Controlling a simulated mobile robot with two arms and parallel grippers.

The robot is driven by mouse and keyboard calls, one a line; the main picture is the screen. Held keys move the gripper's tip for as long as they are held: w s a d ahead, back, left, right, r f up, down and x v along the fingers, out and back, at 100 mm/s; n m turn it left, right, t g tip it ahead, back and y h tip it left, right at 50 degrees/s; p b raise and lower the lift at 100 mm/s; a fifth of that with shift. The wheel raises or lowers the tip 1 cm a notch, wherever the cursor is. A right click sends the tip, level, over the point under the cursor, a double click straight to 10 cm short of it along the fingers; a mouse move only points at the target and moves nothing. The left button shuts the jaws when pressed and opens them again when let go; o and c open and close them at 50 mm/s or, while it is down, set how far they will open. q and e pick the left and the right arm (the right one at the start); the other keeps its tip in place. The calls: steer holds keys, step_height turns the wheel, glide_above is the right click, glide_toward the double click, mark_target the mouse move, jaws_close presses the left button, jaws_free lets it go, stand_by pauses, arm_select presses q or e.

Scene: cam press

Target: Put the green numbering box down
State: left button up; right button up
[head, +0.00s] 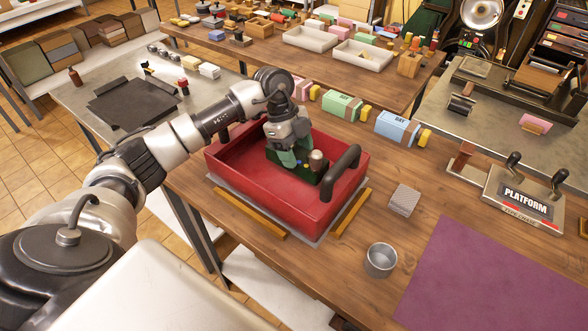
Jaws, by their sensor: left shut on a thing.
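The green numbering box (326,181) is inside the red tray (258,203), toward its right-hand part. It is a small dark green block with a metallic knob on top, partly hidden by my gripper. My left gripper (289,158) reaches down into the tray from above and is shut on the box. Whether the box's underside touches the tray floor is hidden. The tray has a dark curved handle on its right side. My right gripper is not in view.
Yellow strips (352,212) flank the tray. A metal cup (381,260), a small grey block (403,200) and a purple mat (475,275) lie to the right. Green and blue labelled boxes (396,128) stand behind. The PLATFORM stand (522,198) is at far right.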

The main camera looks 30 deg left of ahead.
arm_select(q)
step_height(320, 180, down, 5)
steer(key=shift+f+p, duration=0.15)
steer(key=shift+p, duration=0.2)
steer(key=shift+f, duration=0.2)
steer(key=o, duration=1.2)
steer(key=b+v, duration=0.1)
steer(key=v, duration=1.1)
steer(key=shift+r+b, duration=0.2)
steer(key=shift+b, duration=0.15)
